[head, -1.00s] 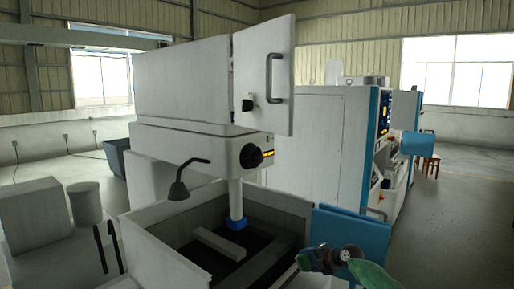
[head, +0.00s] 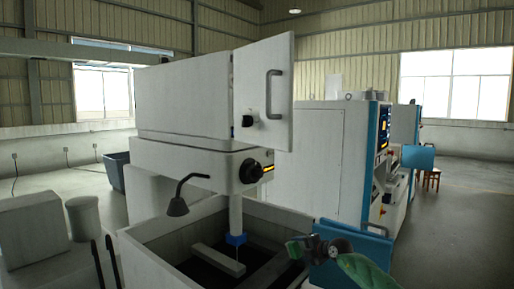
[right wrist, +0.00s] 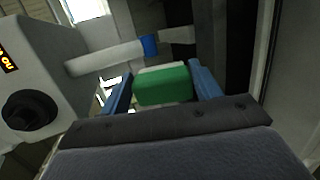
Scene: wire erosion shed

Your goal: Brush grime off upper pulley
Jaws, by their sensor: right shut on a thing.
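My right gripper (head: 301,248) is low at the right in the head view, over the front right of the machine's tank. It is shut on a small green block, likely the brush handle (right wrist: 163,86), which shows between the blue fingers in the right wrist view. No bristles are clear. The machine's upper cabinet (head: 180,100) stands above and left of the gripper, with a handled panel (head: 275,60) on its right. A small dark round part with a pale disc (head: 250,118) sits low by this panel; I cannot tell whether it is the upper pulley. My left gripper is not in view.
Below the cabinet is the machine head with a black knob (head: 250,171), also close at the left in the right wrist view (right wrist: 30,108). A lamp (head: 178,206) overhangs the tank (head: 150,250). A blue panel (head: 350,252) stands at the tank's right.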

